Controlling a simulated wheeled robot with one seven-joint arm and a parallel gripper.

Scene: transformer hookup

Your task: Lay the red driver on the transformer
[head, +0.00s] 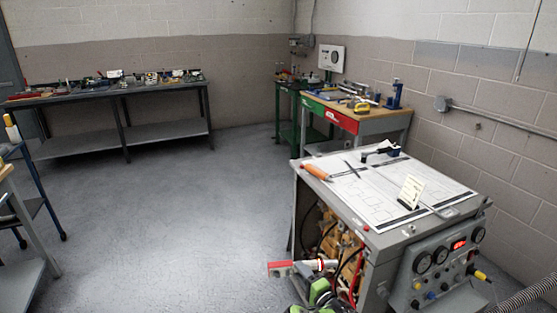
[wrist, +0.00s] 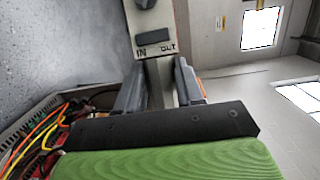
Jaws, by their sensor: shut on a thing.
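The transformer (head: 345,208) is a grey cabinet with an open left side and a drawing sheet on its top. A driver with an orange-red handle (head: 317,172) lies on the top near the far left edge. My gripper (head: 322,272) is low beside the open side, apart from that driver. In the wrist view my gripper (wrist: 160,85) is shut on a pale grey bar marked IN and OUT (wrist: 155,30). A red-ended piece (head: 280,268) shows at my gripper in the head view; I cannot tell whether it belongs to the bar.
A dark thin tool (head: 354,169), a black clamp-like item (head: 380,151) and a standing card (head: 410,193) are on the top. Wires (head: 330,238) show inside the cabinet. A control panel (head: 440,270) faces front right. Open floor (head: 200,210) lies to the left.

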